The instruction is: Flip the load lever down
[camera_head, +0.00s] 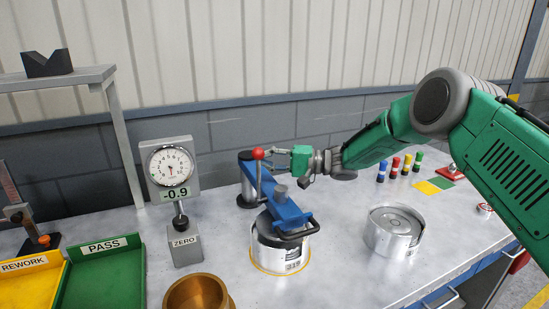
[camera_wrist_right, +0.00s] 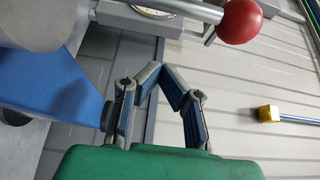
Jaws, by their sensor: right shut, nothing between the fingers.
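The load lever is a thin metal rod with a red ball knob (camera_head: 258,153), standing upright on the blue press arm (camera_head: 283,207) in the head view. In the right wrist view the red knob (camera_wrist_right: 240,20) and its grey rod are at the top, beyond the fingertips. My right gripper (camera_head: 272,152) comes in from the right, close beside the knob at about its height. In the right wrist view its fingertips (camera_wrist_right: 161,68) meet, with nothing between them. I cannot tell whether it touches the rod. The press arm reaches over a metal clutch canister (camera_head: 281,255). My left gripper is not in view.
A dial gauge (camera_head: 171,168) reading -0.9 stands left of the press. A brass bowl (camera_head: 197,293) is at the front. Another metal canister (camera_head: 394,232) stands right of the press. Green PASS (camera_head: 105,270) and yellow REWORK (camera_head: 30,285) trays are at left. Several coloured pegs (camera_head: 394,167) stand at back right.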

